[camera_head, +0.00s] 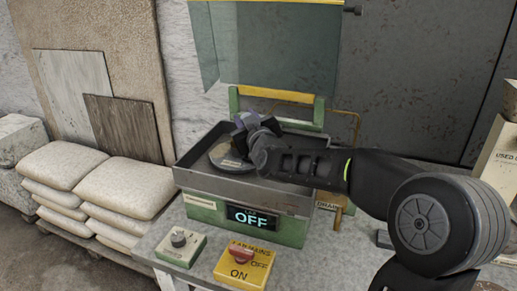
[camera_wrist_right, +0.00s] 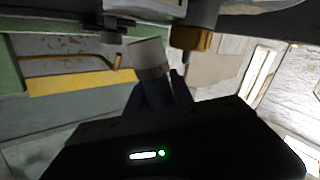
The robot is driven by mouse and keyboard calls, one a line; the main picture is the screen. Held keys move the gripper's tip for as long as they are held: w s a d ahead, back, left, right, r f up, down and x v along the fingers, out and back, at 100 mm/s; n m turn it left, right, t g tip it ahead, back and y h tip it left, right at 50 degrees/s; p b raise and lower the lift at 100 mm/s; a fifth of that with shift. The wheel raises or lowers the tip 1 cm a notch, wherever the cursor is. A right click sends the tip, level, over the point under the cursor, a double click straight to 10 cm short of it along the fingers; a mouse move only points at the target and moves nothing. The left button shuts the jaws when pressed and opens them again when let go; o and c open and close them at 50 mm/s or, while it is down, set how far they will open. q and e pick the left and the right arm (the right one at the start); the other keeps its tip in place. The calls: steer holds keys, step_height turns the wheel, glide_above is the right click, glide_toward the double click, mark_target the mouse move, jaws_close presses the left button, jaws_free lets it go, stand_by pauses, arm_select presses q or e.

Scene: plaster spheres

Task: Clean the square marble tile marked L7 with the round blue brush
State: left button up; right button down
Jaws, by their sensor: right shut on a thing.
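My right gripper (camera_head: 246,134) reaches in from the right over the grey round disc (camera_head: 226,165) in the machine's tray. It is shut on a small greyish block (camera_head: 247,118), whose pale side shows between the dark fingers in the right wrist view (camera_wrist_right: 149,57). I cannot tell whether this block is the marble tile, and I can read no L7 mark on it. A small pale label lies on the disc near its front left. I cannot make out a round blue brush in either view. My left gripper is out of view.
The green machine has a grey tray rim (camera_head: 240,188), a raised clear shield (camera_head: 265,45) and a display (camera_head: 252,217) reading OFF. In front are a knob box (camera_head: 180,246) and a yellow switch box (camera_head: 243,265). Sacks (camera_head: 125,190) are stacked left. A carton (camera_head: 500,165) stands right.

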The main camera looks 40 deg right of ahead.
stand_by(0.4)
steer(key=shift+s+d+f+b, duration=0.2)
steer(key=shift+s+f+b, duration=0.15)
steer(key=shift+b, duration=0.3)
steer(key=shift+s+d+b, duration=0.25)
steer(key=shift+s+b, duration=0.15)
steer(key=shift+s, duration=0.1)
steer(key=shift+f+b, duration=0.3)
steer(key=shift+f, duration=0.05)
steer(key=shift+w+d+r, duration=0.1)
steer(key=shift+w+d, duration=0.1)
steer(key=shift+d, duration=0.05)
